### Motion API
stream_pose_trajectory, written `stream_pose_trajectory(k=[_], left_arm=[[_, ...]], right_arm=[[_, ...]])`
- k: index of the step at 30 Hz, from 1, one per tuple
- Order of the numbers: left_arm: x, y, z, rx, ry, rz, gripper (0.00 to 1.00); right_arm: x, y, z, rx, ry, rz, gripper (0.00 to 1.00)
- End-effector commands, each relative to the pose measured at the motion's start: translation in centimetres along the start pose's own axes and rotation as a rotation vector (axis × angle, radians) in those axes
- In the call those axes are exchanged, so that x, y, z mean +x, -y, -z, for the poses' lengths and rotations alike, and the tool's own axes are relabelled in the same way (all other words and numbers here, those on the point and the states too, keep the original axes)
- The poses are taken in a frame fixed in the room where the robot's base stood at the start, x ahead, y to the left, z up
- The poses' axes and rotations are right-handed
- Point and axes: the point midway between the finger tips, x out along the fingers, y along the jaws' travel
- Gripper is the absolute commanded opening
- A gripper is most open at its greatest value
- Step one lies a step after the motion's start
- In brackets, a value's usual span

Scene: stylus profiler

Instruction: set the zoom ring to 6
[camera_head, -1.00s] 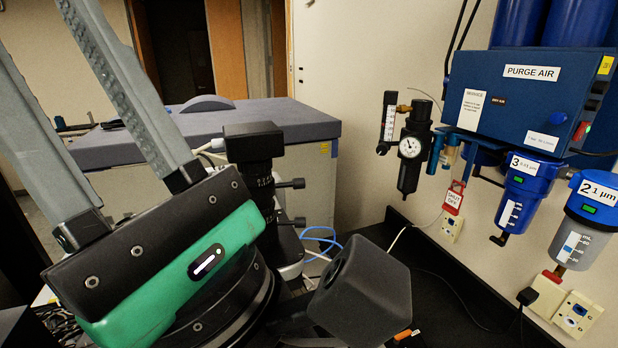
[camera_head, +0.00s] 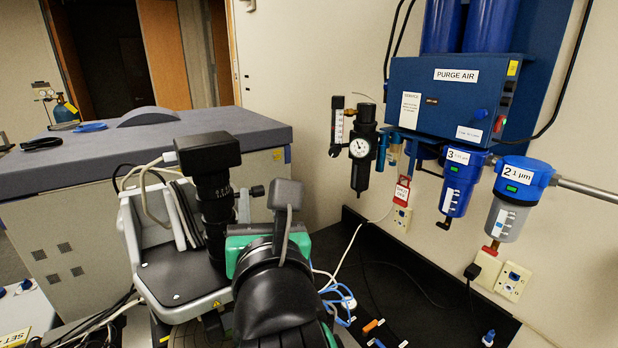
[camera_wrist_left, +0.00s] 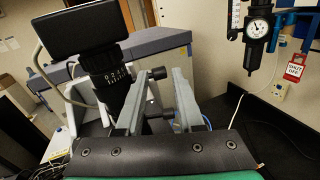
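The zoom ring (camera_head: 219,192) is a black band with small white marks on the upright lens tube, under a black camera block (camera_head: 193,153). It also shows in the left wrist view (camera_wrist_left: 118,77); its setting is too small to read surely. Two dark knobs stick out right of the tube; the upper knob (camera_wrist_left: 158,73) appears between my left fingers in the wrist view. My left gripper (camera_head: 286,205) is right of the tube, and its fingers (camera_wrist_left: 166,85) are apart with no held object visible. Whether they touch a knob is unclear. My right gripper is out of view.
The lens tube stands over a stage instrument (camera_head: 175,270) with cables at its left. A large grey-topped cabinet (camera_head: 80,160) is behind. Wall-mounted purge air gear (camera_head: 455,95) and a gauge (camera_head: 361,148) are at right. The black bench (camera_head: 410,285) has loose cables and small caps.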

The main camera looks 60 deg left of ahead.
Motion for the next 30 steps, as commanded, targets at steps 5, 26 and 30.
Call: stream_pose_trajectory(k=[5,26,30], left_arm=[[3.9,-0.2,-0.1,0.002,0.0,-0.006,0.37],[6.0,0.0,0.0,0.0,0.001,-0.001,0.0],[6.0,0.0,0.0,0.0,0.001,-0.001,0.0]], right_arm=[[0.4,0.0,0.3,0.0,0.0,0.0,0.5],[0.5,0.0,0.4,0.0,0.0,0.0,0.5],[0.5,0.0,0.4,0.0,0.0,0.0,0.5]])
